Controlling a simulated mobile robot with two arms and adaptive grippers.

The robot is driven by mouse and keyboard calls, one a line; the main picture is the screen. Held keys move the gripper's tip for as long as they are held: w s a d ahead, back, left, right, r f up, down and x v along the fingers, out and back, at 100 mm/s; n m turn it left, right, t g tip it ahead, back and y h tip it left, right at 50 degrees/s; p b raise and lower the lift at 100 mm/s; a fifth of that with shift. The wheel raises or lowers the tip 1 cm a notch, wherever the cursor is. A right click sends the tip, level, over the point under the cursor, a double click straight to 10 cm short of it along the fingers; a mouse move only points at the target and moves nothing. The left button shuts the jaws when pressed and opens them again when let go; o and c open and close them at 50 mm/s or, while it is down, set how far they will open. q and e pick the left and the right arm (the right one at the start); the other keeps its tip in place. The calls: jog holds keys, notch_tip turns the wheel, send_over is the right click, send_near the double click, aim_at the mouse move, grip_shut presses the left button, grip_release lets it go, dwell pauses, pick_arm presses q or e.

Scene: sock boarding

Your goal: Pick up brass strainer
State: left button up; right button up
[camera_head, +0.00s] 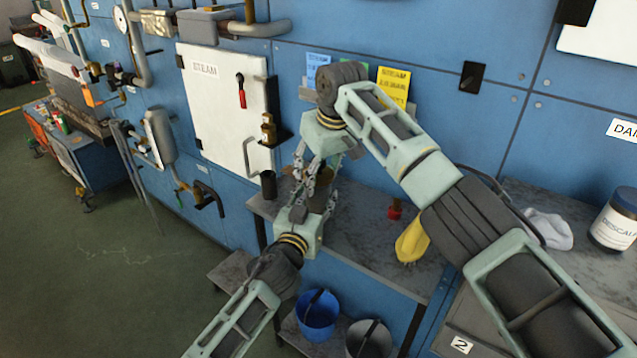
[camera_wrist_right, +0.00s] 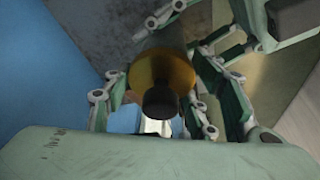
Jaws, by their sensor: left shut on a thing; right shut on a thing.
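The brass strainer (camera_wrist_right: 178,70) seems to be the round piece in the right wrist view, with a brassy rim, a grey body and a dark knob facing the camera. In the head view only a brownish part (camera_head: 319,201) shows between the fingers; most is hidden. My left gripper (camera_head: 300,188) reaches up from below and is shut at this piece. My right gripper (camera_head: 326,180) comes down from above, shut on it. The two grippers' fingers are close together, and fingers of the other gripper show at the right wrist view's upper right.
A grey bench (camera_head: 365,238) lies behind and below the grippers, with a yellow item (camera_head: 411,241) and a red-based piece (camera_head: 394,210). A blue bucket (camera_head: 317,322) and a grey bucket (camera_head: 370,343) stand below. A white cloth (camera_head: 549,229) and a descaler jar (camera_head: 616,222) are at right.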

jog(key=shift+r, duration=0.1)
notch_tip(320, 180, up, 10)
dwell(0.4)
pick_arm(q)
jog(key=o, duration=1.4)
pick_arm(e)
jog(key=shift+w, duration=0.1)
pick_arm(q)
jog(key=shift+s, duration=0.1)
